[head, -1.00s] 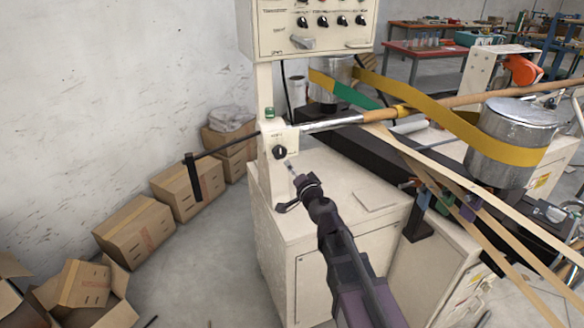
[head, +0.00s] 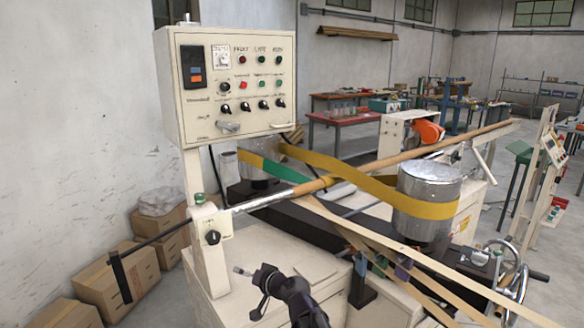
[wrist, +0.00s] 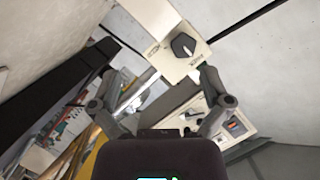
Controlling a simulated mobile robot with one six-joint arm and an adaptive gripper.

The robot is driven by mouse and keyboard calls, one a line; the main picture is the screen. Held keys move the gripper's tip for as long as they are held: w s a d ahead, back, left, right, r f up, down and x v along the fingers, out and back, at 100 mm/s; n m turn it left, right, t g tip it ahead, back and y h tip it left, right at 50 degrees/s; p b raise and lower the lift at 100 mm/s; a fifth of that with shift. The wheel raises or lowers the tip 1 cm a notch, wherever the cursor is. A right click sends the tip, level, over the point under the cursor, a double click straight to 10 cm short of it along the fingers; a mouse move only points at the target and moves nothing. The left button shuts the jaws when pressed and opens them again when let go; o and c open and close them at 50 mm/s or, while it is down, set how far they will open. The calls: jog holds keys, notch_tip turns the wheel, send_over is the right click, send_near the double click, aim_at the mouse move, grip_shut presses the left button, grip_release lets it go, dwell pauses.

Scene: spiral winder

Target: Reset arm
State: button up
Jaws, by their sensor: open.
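My gripper (head: 249,291) is open and empty at the bottom of the head view. It is in front of the cream spiral winder (head: 205,270), below and to the right of a small box with a black knob (head: 213,237) on the post. In the wrist view my gripper (wrist: 158,78) has its two fingers spread apart, with the black knob (wrist: 183,45) beyond them and nothing between them. The winder's control panel (head: 235,85), with a screen, buttons and black knobs, stands above on the post. The lower part of my arm is cut off by the frame.
A long rod (head: 330,182) crosses the winder. A yellow belt (head: 350,178) runs around metal drums (head: 430,185). Pale strips slant down to the right. Cardboard boxes (head: 120,280) line the left wall. Workbenches (head: 340,118) stand behind.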

jog(key=s+d+f+g+h+p, duration=0.1)
jog(key=s+d+f+g+h, duration=0.2)
jog(key=d, duration=0.7)
jog(key=s+d+f+g+h+p, duration=0.1)
jog(key=s+d+f+g+h, duration=0.2)
jog(key=s+d, duration=0.4)
jog(key=s+d+f+m+g+h+p, duration=0.1)
jog(key=s+d+f+g+h, duration=0.2)
jog(key=d, duration=1)
jog(key=shift+s+d+f+g+h, duration=0.15)
jog(key=shift+s+f+g+h, duration=0.3)
jog(key=shift+s+h, duration=0.7)
jog(key=shift+w, duration=0.15)
